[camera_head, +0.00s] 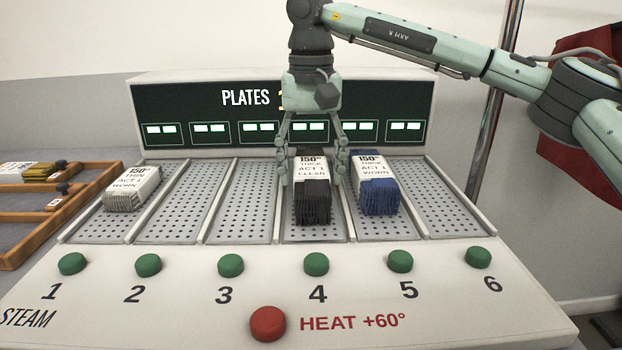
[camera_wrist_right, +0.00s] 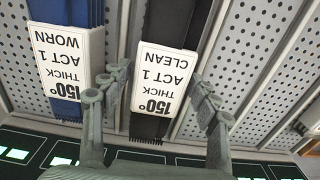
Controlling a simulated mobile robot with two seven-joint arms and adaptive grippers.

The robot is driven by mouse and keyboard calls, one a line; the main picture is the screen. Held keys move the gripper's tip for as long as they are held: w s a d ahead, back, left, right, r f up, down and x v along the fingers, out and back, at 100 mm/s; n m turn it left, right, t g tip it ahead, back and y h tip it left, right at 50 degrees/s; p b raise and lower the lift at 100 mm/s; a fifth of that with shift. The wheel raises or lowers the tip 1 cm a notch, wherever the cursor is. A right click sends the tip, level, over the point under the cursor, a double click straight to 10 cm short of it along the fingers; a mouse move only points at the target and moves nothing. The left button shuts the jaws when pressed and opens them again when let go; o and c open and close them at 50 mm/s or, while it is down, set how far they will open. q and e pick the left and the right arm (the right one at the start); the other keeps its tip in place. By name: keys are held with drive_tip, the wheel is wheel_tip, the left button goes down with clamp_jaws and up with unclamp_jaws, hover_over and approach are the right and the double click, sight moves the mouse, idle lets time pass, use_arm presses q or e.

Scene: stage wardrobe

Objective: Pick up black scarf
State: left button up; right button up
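The black scarf (camera_head: 313,202) lies folded on plate 4, with a white label band reading 150°, THICK, ACT 1, CLEAN. My right gripper (camera_head: 313,178) comes down from above over its far end, one finger on each side of the label. In the right wrist view the black scarf (camera_wrist_right: 172,35) runs between the two spread fingers of my right gripper (camera_wrist_right: 163,95). The gripper is open, and gaps show between the fingers and the label. My left gripper is in neither view.
A blue scarf (camera_head: 379,195) labelled WORN lies close by on plate 5, near one finger. A grey scarf (camera_head: 125,201) lies on plate 1. Plates 2, 3 and 6 are bare. Green buttons and a red button (camera_head: 268,324) line the front. A wooden rack (camera_head: 100,178) stands at left.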

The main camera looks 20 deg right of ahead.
drive_tip(key=c, duration=1)
drive_tip(key=shift+o, duration=0.2)
drive_tip(key=shift+r, duration=0.1)
